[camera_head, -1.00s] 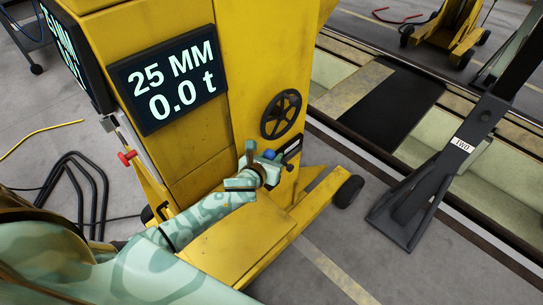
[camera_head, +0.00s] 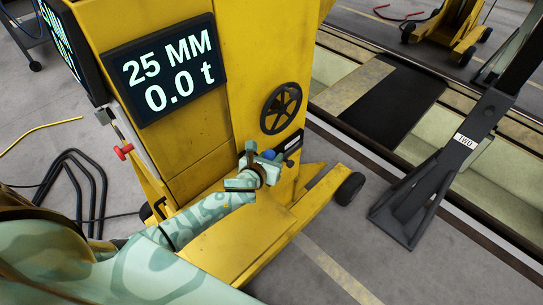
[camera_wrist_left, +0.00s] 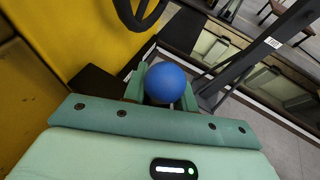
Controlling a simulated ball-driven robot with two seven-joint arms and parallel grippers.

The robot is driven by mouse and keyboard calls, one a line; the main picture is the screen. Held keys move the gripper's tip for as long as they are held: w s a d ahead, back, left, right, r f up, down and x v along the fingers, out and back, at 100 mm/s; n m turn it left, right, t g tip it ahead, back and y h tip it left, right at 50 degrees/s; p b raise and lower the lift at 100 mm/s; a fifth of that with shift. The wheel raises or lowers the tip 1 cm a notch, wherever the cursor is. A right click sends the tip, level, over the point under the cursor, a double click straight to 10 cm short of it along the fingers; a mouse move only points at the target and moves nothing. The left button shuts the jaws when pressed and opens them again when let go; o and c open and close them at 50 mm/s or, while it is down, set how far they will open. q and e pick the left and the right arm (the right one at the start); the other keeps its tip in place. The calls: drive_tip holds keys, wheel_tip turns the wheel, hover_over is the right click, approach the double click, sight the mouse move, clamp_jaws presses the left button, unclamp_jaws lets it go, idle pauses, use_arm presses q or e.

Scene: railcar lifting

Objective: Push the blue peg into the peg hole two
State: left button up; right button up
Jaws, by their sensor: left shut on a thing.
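The blue peg shows as a round blue knob (camera_head: 268,155) at the front of the yellow lifting jack (camera_head: 200,130), just below the black handwheel. My left gripper (camera_head: 262,160) is shut on it. In the left wrist view the blue knob (camera_wrist_left: 165,82) sits between the two green fingers. The peg's shaft is hidden behind the knob and the gripper. A dark plate (camera_head: 290,143) is beside the gripper on the jack; I cannot make out a peg hole on it. My right gripper is not in view.
The black handwheel (camera_head: 281,108) is close above the gripper. A display (camera_head: 165,70) reads 25 MM and 0.0 t. A dark stand labelled TWO (camera_head: 430,190) is on the right, by the rail pit.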

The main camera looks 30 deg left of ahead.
use_arm(q)
drive_tip(key=shift+f, duration=0.25)
drive_tip(key=o, duration=1.1)
drive_tip(key=p+v, duration=0.2)
drive_tip(key=v, duration=1.4)
drive_tip(key=shift+r+p, duration=0.15)
drive_tip(key=shift+p, duration=0.2)
drive_tip(key=shift+s, duration=0.25)
